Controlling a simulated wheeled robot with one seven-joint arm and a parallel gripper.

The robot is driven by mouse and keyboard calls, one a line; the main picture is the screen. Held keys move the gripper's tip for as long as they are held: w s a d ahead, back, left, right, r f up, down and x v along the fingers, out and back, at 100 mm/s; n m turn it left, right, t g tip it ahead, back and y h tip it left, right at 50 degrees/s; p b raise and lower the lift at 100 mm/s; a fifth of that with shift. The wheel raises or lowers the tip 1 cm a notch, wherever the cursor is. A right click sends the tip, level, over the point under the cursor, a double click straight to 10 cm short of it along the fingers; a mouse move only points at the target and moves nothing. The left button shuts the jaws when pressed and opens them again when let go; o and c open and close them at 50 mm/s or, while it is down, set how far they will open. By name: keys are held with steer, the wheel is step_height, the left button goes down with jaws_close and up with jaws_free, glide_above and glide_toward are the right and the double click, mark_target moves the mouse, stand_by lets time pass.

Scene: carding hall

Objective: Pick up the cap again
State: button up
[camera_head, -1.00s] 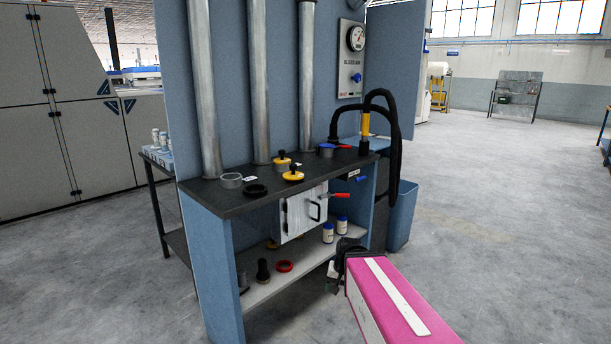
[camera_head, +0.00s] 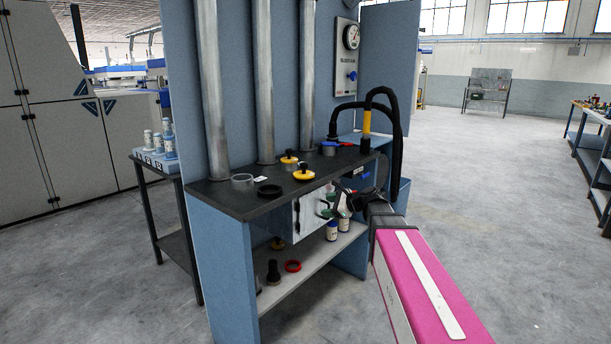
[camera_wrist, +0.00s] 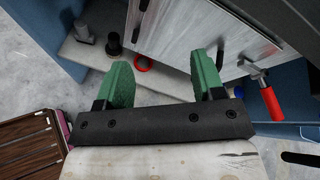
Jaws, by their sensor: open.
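I cannot tell which cap is meant. A yellow cap with a black knob (camera_head: 304,173) lies on the dark bench top (camera_head: 225,197), and a second yellow cap (camera_head: 288,158) sits behind it. My gripper (camera_head: 327,202) is in front of the bench, below the top's edge, by the pale cabinet door. In the wrist view my gripper (camera_wrist: 160,68) has its two green fingers apart with nothing between them. No yellow cap shows in the wrist view.
A black ring (camera_head: 269,190) and a grey collar (camera_head: 242,182) lie on the bench top. A red ring (camera_head: 293,266) and a black fitting (camera_head: 273,272) are on the lower shelf. A red-handled clamp (camera_wrist: 270,102) is right of my fingers. Vertical pipes (camera_head: 263,90) stand behind.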

mark_target(304, 163)
steer(key=w+r+m+t+y, duration=0.1)
steer(key=w+r+m+y, duration=0.15)
steer(key=r, duration=0.35)
steer(key=w+r+m+t+y, duration=0.1)
steer(key=w+r+m+t, duration=0.2)
steer(key=r, duration=0.4)
steer(key=shift+m+g, duration=0.6)
steer(key=shift+m, duration=0.15)
steer(key=x, duration=0.6)
steer(key=shift+s, duration=0.15)
steer(key=shift+x, duration=2.85)
steer(key=shift+s+f, duration=0.1)
steer(key=shift+f, duration=0.05)
steer(key=c, duration=1.1)
